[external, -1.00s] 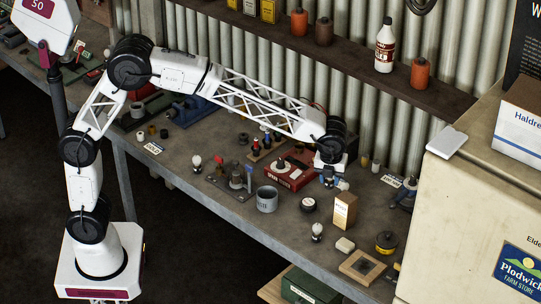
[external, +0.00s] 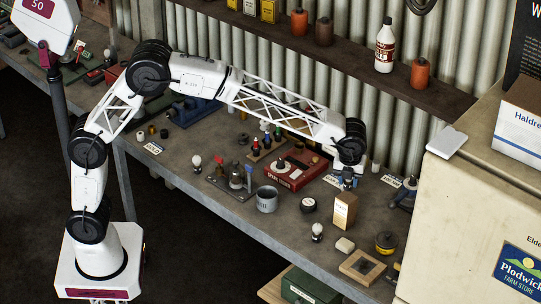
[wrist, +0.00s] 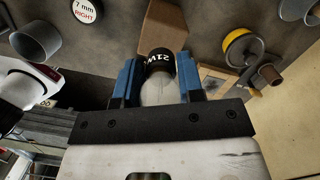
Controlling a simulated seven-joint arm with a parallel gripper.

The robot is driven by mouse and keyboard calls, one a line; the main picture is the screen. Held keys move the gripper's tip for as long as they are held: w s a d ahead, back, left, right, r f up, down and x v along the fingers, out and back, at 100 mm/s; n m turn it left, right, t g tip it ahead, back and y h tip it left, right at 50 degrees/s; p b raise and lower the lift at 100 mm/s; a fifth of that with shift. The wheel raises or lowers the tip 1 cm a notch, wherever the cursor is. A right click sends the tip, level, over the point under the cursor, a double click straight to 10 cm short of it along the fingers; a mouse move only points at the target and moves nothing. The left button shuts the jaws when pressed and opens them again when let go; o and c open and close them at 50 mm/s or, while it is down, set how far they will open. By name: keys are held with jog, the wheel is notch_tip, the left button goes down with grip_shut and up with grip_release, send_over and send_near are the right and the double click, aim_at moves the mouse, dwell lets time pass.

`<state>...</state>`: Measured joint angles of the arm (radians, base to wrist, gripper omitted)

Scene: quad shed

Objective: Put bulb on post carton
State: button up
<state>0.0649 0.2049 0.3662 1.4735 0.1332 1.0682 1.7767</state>
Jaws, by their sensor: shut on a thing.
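My gripper (external: 346,184) is shut on a bulb. In the wrist view its blue fingers (wrist: 157,82) hold the bulb (wrist: 158,88) by its pale glass, with the black "21W" base pointing away from the palm. A brown upright carton (external: 343,213) stands on the bench just in front of and below the gripper in the external view. In the wrist view the carton (wrist: 163,28) shows just beyond the bulb's black base; I cannot tell whether they touch. The held bulb is hard to make out in the external view.
A grey cup (external: 266,203), a round black-and-white tin (external: 308,205) and another bulb (external: 317,232) stand left of the carton. A pale block (external: 345,245), a yellow-and-black reel (external: 386,242) and a wooden frame (external: 348,267) lie near the front. A red box (external: 297,176) is behind.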

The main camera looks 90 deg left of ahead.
aim_at(347, 187)
jog(key=shift+f, duration=1.65)
jog(key=shift+f, duration=0.2)
jog(key=o, duration=0.9)
jog(key=shift+r, duration=0.15)
jog(key=r, duration=0.4)
jog(key=d+r, duration=0.1)
jog(key=r, duration=0.7)
jog(key=shift+s+d, duration=0.2)
